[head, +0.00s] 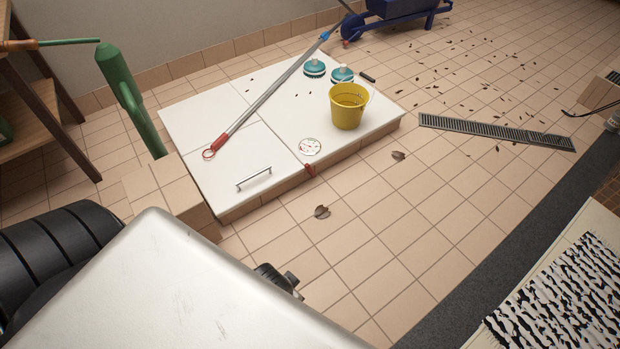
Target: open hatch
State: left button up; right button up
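The hatch is a white panel (225,186) with a thin metal handle (254,179) near its front edge. It lies flat and closed, set among other white panels on a low tiled plinth. A small red piece (310,169), perhaps a latch, sits at the front edge by the panel's right corner. A long grey pole (265,105) with a red looped end lies across the white top; its red end rests over the hatch panel's rear part. Neither gripper can be made out. A dark mechanical part shows beyond the large pale surface in front; I cannot tell what it is.
A yellow bucket (347,107), two teal brushes (314,67) and a round dial (309,147) are on the white top. Open tiled floor lies right, with dry leaves (322,212) and a drain grate (495,131).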

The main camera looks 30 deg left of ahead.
aim_at(253, 161)
jog(key=u, duration=1.55)
jog(key=i+l+u, duration=0.15)
jog(key=i, duration=0.2)
